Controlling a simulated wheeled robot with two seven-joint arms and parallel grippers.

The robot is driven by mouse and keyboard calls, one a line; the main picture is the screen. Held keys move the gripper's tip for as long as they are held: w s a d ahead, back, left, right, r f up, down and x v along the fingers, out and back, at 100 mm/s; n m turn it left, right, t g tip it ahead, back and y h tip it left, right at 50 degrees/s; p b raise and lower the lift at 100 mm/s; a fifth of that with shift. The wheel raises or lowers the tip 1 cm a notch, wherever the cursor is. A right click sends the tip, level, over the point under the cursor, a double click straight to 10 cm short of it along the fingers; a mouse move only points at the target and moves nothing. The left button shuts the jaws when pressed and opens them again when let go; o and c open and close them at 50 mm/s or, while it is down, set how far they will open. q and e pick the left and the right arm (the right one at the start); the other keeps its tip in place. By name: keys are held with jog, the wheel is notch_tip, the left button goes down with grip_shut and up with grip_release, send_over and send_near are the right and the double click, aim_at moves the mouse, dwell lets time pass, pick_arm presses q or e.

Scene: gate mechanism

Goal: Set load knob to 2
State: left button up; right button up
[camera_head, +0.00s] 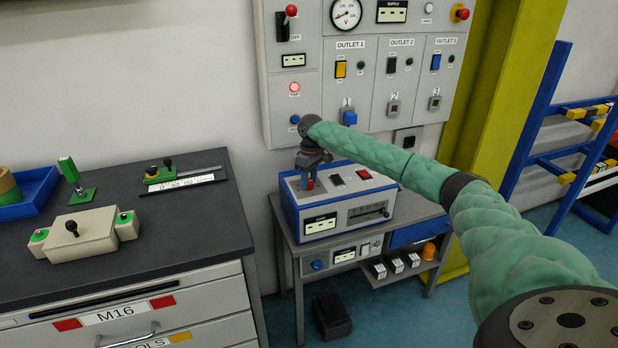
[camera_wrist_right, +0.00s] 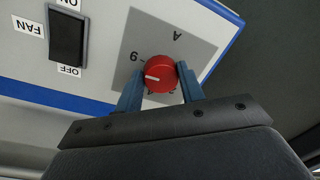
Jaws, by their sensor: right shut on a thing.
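The load knob (camera_wrist_right: 160,73) is red and round, with a white pointer mark. It sits on a grey dial plate (camera_wrist_right: 150,32) on the white and blue bench unit. The plate's letter A and one digit show upside down; other digits are partly hidden by the knob and fingers. My right gripper (camera_wrist_right: 160,84) is shut on the knob, one blue finger on each side. In the head view the right gripper (camera_head: 309,182) reaches down onto the top left of the unit (camera_head: 362,213). My left gripper is out of view.
A fan switch (camera_wrist_right: 67,35) is beside the dial. The unit stands on a small grey table (camera_head: 290,242). A wall panel (camera_head: 310,98) with switches and outlets is behind it. A dark workbench (camera_head: 170,245) with fixtures is at left. A yellow-green column (camera_head: 515,90) rises at right.

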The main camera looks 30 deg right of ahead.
jog(key=n+p, duration=0.1)
jog(key=n, duration=0.2)
jog(key=shift+r, duration=0.15)
jog(key=shift+w+n+p, duration=0.1)
jog(key=shift+n+p, duration=0.25)
jog(key=shift+n, duration=1.35)
jog(key=n+p, duration=0.1)
jog(key=n, duration=0.2)
jog(key=shift+w+n+h, duration=0.1)
jog(key=shift+n+h, duration=0.2)
jog(key=shift+n, duration=0.1)
jog(key=n, duration=0.4)
jog(key=shift+w, duration=0.1)
jog(key=n, duration=0.4)
jog(key=shift+h, duration=0.3)
jog(key=shift+w+n, duration=0.1)
jog(key=shift+n, duration=0.9)
jog(key=n, duration=0.6)
jog(key=shift+a+n, duration=0.15)
jog(key=shift+n, duration=0.15)
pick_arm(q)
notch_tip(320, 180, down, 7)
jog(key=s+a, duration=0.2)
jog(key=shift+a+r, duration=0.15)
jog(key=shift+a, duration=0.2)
pick_arm(e)
jog(key=shift+n, duration=0.4)
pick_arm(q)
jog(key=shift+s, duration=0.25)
